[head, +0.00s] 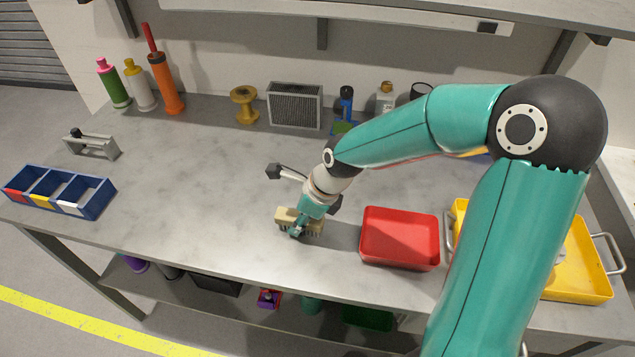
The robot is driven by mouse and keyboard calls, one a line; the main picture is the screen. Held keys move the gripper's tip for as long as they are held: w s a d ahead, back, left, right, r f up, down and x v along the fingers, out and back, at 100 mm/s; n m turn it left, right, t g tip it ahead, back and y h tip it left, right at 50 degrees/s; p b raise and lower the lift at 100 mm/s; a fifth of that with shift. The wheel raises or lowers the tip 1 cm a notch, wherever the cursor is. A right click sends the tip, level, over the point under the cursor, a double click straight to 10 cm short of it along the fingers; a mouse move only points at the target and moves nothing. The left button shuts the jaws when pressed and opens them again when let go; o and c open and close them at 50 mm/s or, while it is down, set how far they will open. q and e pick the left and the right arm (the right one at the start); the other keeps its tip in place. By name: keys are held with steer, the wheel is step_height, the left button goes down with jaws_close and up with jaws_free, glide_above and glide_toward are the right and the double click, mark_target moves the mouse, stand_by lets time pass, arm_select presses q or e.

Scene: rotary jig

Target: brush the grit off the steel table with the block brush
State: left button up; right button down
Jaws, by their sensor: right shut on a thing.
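The steel table (180,190) is a long grey surface across the view. My right arm reaches in from the right, and its gripper (298,232) is shut on the block brush (288,216). The brush is a pale tan block with bristles, held low at the table near its front edge. The gripper covers part of the brush, and I cannot tell whether the bristles touch the table. I cannot make out any grit at this size. My left gripper is not in view.
A red tray (400,238) stands right of the brush, with a yellow tray (585,262) beyond it. A blue divided bin (62,191) and a grey metal fixture (90,146) are at left. Bottles, a yellow spool (244,104) and a grey filter box (294,106) line the back. The table's left middle is clear.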

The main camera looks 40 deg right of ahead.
steer(key=shift+s+d, duration=0.3)
steer(key=shift+p+v, duration=0.8)
steer(key=shift+v, duration=0.45)
steer(key=shift+w+a+r+p, duration=0.15)
steer(key=shift+w+r+p, duration=0.05)
steer(key=shift+r+p, duration=0.5)
step_height(320, 180, up, 4)
steer(key=p, duration=0.4)
steer(key=shift+r, duration=0.2)
